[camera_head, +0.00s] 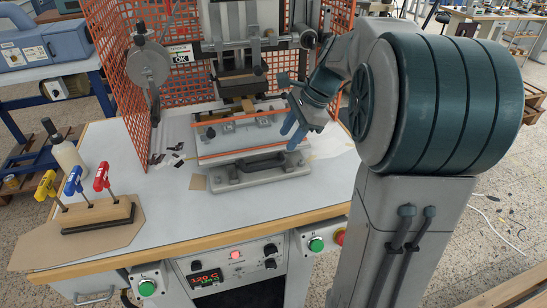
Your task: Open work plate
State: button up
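The work plate (222,146) is a pale plate with orange strips along it, on the bed of the grey stamping press (240,20). A dark handle (262,162) lies along the grey base at its front edge. My gripper (288,139), with blue fingers, reaches in from the right and points down at the plate's right end. The fingers overlap the plate's right edge in the picture; I cannot tell whether they touch it. The gap between the fingertips is unclear. My arm hides the area to the right of the press.
Orange mesh guards (120,60) stand on both sides of the press. Three hex keys with yellow, blue and red handles stand in a wooden block (98,216) at left, near a white bottle (64,152). The tabletop (240,203) in front of the press is clear.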

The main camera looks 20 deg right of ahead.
aim_at(274, 164)
jog(key=x, duration=0.9)
jog(key=shift+f, duration=0.1)
jog(key=shift+a, duration=0.1)
grip_shut()
